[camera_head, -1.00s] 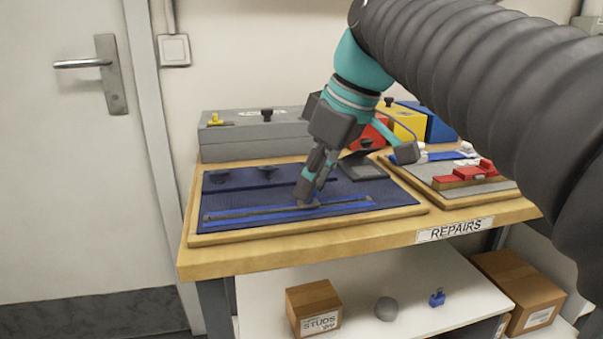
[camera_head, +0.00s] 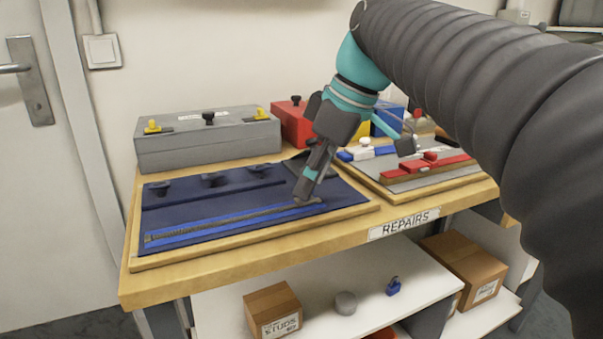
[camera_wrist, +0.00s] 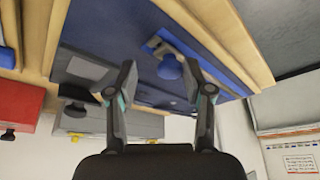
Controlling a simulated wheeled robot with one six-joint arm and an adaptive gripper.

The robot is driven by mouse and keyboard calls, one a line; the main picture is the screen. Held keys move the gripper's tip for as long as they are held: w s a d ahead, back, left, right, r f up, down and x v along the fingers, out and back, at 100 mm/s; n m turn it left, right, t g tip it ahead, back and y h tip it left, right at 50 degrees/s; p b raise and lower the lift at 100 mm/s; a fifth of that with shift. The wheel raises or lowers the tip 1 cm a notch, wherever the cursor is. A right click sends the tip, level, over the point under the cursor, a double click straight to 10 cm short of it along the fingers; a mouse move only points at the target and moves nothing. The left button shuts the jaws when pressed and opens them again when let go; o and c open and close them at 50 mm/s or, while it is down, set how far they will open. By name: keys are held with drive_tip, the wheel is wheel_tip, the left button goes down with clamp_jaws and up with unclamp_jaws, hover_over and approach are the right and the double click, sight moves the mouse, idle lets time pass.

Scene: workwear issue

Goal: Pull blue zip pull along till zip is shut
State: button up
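The blue zip pull (camera_wrist: 170,68) shows in the wrist view as a round blue knob beside a small pale slider plate. My gripper (camera_wrist: 160,67) is open, with one finger on each side of the knob. A gap shows on the left; the right finger is very close to it. In the head view my gripper (camera_head: 301,200) is low over the right end of the zip (camera_head: 215,221), a grey toothed line with blue edging on a dark blue cloth panel (camera_head: 235,196). The fingers hide the pull there.
The panel lies on a wooden board (camera_head: 260,238) on the repairs bench. A grey box (camera_head: 208,142) with yellow latches stands behind, with a red box (camera_head: 293,122) beside it. A second board (camera_head: 433,184) with red and blue parts lies to the right.

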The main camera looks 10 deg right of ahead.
drive_tip(key=shift+s+a+r, duration=0.1)
drive_tip(key=shift+a, duration=0.05)
drive_tip(key=shift+r, duration=0.15)
drive_tip(key=v, duration=1.1)
drive_tip(key=shift+d+r, duration=0.25)
